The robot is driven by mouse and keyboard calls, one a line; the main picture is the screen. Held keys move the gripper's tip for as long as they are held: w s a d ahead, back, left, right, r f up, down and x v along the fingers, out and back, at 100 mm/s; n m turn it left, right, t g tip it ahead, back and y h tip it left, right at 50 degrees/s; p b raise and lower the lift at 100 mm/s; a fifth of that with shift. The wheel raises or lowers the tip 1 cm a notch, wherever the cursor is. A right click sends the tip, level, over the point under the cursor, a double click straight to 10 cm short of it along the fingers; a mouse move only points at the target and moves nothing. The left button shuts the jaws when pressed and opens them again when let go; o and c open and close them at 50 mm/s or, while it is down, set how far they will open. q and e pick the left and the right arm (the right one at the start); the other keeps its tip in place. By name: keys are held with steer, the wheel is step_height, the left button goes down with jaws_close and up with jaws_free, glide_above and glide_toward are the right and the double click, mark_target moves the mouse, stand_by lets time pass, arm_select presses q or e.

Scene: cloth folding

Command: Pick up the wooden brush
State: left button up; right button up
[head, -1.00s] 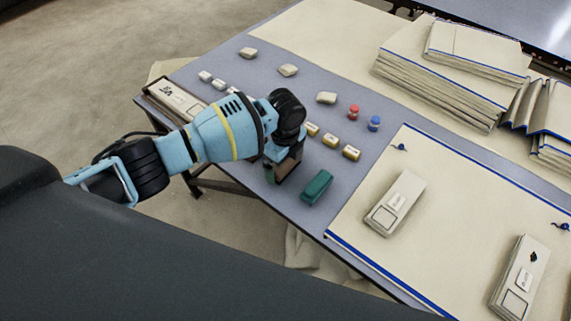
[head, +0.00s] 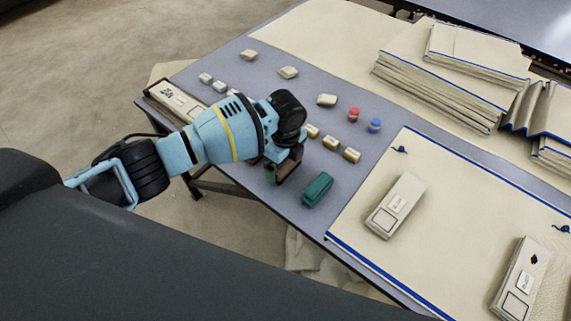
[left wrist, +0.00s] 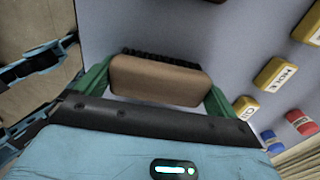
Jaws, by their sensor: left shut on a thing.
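The wooden brush (left wrist: 158,80) shows in the left wrist view as a brown block with a strip of dark bristles along its far side. My left gripper (left wrist: 155,88) is shut on it, with one green finger at each end of the block. In the head view my left gripper (head: 284,168) is over the near left part of the grey-blue table (head: 222,138), and the brush is mostly hidden by the fingers. I cannot tell whether the brush touches the table. My right gripper is not in view.
A teal block (head: 317,189) lies just right of the gripper. Several yellow-brown labelled blocks (head: 331,142), a red piece (head: 353,115) and a blue piece (head: 375,125) lie beyond. A cream cloth (head: 450,190) bears two pale boxes. Folded cloths (head: 440,90) are stacked at the back right.

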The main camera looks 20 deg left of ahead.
arm_select(q)
step_height(320, 180, up, 3)
steer(key=shift+f, duration=0.15)
steer(key=s+a+p, duration=0.1)
steer(key=s, duration=0.6)
steer(key=s+a+r+p, duration=0.1)
steer(key=s+a, duration=0.1)
steer(key=s, duration=0.6)
steer(key=shift+s+a+r, duration=0.2)
steer(key=shift+s+a, duration=0.1)
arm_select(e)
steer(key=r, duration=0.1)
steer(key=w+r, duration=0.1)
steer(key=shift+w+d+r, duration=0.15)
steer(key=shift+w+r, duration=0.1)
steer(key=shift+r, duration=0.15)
arm_select(q)
steer(key=o, duration=0.4)
steer(key=shift+c, duration=1.2)
steer(key=shift+w, duration=0.1)
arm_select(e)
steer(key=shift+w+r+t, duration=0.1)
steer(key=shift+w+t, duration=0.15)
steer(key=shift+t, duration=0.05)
